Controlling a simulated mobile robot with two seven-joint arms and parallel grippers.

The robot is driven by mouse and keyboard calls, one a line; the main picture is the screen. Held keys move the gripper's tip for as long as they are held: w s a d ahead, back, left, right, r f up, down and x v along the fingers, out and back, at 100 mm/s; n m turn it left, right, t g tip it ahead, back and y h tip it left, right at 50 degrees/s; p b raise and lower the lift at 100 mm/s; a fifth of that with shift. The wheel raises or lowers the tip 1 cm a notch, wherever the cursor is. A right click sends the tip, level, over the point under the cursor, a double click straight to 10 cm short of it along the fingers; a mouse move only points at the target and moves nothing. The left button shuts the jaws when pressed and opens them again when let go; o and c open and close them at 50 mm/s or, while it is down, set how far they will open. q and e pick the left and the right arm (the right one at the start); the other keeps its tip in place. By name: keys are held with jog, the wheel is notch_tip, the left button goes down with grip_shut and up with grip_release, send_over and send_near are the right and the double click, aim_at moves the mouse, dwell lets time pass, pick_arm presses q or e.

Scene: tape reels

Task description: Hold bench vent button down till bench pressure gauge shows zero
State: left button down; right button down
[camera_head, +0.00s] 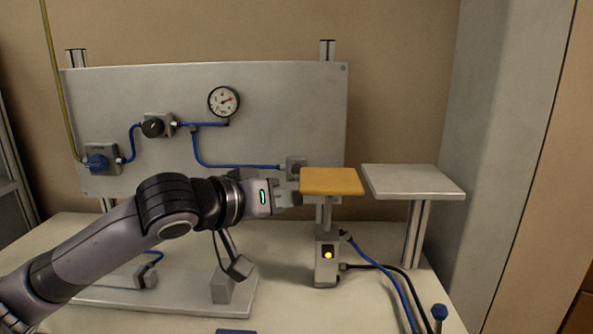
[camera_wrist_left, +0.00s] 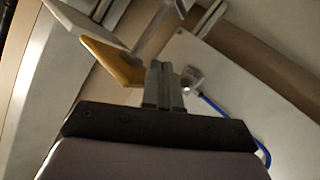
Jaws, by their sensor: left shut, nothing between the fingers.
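The round pressure gauge (camera_head: 223,100) is on the upright grey panel. It has a white face and a red needle off to the right; its numbers are too small to read. A small grey block (camera_head: 297,163) sits low on the panel at the end of a blue hose, and shows in the wrist view (camera_wrist_left: 194,80). I cannot tell whether it carries the vent button. My left gripper (camera_head: 292,190) is shut and empty, just below this block in the picture and left of the orange-yellow plate (camera_head: 332,181). Its fingers (camera_wrist_left: 160,72) are together in the wrist view. My right gripper is out of view.
The yellow plate stands on a post with a lit yellow lamp (camera_head: 328,254). A grey plate (camera_head: 412,181) stands to its right. A black knob (camera_head: 153,127) and blue valve (camera_head: 96,162) are on the panel's left. A blue-topped post (camera_head: 439,314) is at front right.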

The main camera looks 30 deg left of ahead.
aim_at(296, 170)
pick_arm(q)
jog(key=w+a+p, duration=0.2)
jog(key=w+a, duration=0.1)
jog(key=w, duration=0.5)
jog(key=shift+a, duration=0.4)
dwell(1.7)
jog(key=shift+w+a+p, duration=0.15)
jog(key=shift+w+p, duration=0.25)
jog(key=shift+p, duration=0.35)
jog(key=shift+w+a+p, duration=0.25)
jog(key=shift+w+p, duration=0.1)
jog(key=shift+p, duration=0.05)
dwell(1.9)
